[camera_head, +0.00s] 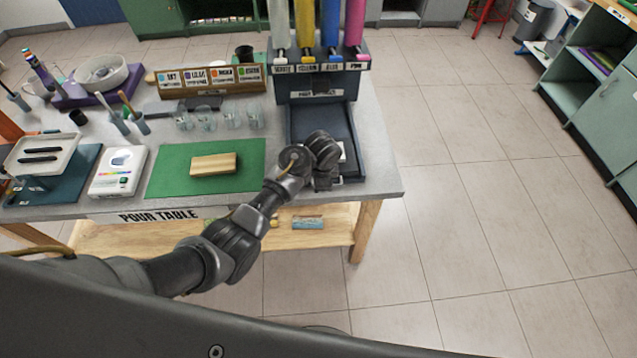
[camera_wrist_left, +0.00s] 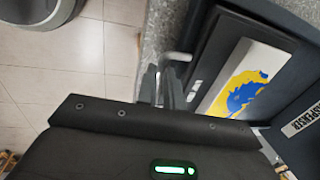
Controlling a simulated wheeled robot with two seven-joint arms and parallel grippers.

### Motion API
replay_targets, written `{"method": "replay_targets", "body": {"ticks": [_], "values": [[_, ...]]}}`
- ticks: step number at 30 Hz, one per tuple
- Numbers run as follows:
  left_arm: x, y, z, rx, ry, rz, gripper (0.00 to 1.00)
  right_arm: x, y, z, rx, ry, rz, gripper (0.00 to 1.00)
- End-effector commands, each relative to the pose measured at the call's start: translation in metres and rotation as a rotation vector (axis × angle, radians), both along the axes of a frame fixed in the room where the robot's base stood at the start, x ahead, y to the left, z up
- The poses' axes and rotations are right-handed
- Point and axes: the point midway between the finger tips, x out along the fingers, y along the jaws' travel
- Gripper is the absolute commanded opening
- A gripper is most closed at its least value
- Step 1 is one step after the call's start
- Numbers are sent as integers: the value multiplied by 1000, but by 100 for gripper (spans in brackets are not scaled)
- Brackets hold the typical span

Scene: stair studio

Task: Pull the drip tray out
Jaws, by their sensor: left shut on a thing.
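The drip tray (camera_head: 302,125) is a dark blue-grey flat tray at the foot of the paint dispenser (camera_head: 318,88), near the front right of the pour table. In the left wrist view the tray (camera_wrist_left: 212,52) shows a white card with a yellow and blue patch on it. A pale grey handle (camera_wrist_left: 180,56) stands at its near edge. My left gripper (camera_wrist_left: 168,88) is shut on the drip tray by this handle. In the head view my left wrist covers the tray's front part and the fingertips. My right gripper is not in view.
A green mat (camera_head: 170,172) with a wooden block (camera_head: 214,164) lies left of the tray. Several clear cups (camera_head: 206,121) stand behind it. Colored tubes (camera_head: 305,25) rise above the dispenser. Open floor (camera_head: 460,220) lies right of the table.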

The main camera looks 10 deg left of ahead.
Motion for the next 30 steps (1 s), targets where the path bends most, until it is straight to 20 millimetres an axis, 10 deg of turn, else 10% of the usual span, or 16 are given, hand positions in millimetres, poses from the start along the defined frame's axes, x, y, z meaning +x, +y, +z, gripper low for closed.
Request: {"method": "replay_targets", "body": {"ticks": [6, 17, 30], "values": [[1, -1, 0, -3, -3, -1, 31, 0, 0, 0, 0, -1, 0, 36], [0, -4, 8, -6, -5, -3, 31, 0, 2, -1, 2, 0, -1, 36], [-14, -7, 86, -7, -5, -2, 31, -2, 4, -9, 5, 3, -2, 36]]}}
